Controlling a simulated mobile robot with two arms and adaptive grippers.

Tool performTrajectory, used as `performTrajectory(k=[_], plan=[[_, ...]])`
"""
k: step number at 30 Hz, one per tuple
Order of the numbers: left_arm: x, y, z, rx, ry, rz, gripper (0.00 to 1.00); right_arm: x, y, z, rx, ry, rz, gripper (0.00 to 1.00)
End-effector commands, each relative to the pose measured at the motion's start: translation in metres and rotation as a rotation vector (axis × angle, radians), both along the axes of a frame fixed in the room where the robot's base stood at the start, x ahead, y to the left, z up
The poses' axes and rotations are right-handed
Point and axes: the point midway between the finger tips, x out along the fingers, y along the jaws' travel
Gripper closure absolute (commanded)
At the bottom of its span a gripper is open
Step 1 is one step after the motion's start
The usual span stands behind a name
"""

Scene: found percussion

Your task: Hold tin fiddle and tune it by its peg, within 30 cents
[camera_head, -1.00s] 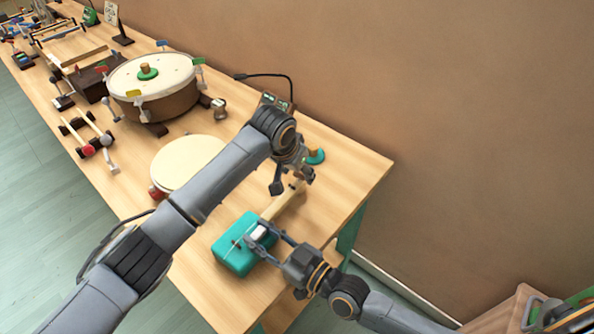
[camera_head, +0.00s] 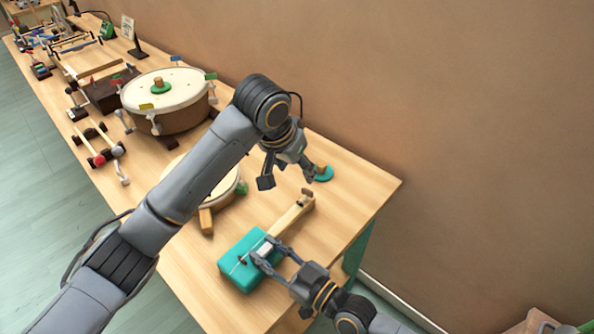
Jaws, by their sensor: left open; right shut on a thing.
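The tin fiddle lies on the table's near right part. It has a teal box body (camera_head: 236,272) and a wooden neck (camera_head: 288,217) running up and right to a small dark peg end (camera_head: 307,194). My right gripper (camera_head: 264,256) is shut on the fiddle at its body, around a small pale block near the foot of the neck. My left gripper (camera_head: 288,182) is open and empty, just up and left of the peg end, apart from it in the picture. The full peg shape is too small to tell.
A large drum (camera_head: 182,88) stands further left, and a smaller round drum (camera_head: 232,186) is partly hidden by my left arm. The table's right end (camera_head: 365,190) is clear.

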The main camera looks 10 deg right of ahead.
Motion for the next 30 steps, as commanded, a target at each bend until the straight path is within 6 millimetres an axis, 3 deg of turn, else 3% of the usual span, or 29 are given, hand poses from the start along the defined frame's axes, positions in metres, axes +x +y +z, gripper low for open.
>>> performTrajectory(k=[5,6,9,20,30], plan=[[0.0,0.0,0.0,0.0,0.0,0.0,0.45,0.0,0.0,0.0,0.0,0.0,0.0,1.0],[0.0,0.0,0.0,0.0,0.0,0.0,0.45,0.0,0.0,0.0,0.0,0.0,0.0,0.58],[0.0,0.0,0.0,0.0,0.0,0.0,0.45,0.0,0.0,0.0,0.0,0.0,0.0,0.4],[0.0,0.0,0.0,0.0,0.0,0.0,0.45,-0.003,-0.003,0.0,-0.001,0.001,0.0,0.4],[0.0,0.0,0.0,-0.001,-0.001,0.0,0.45,-0.051,-0.041,-0.001,-0.005,0.004,0.003,0.4]])
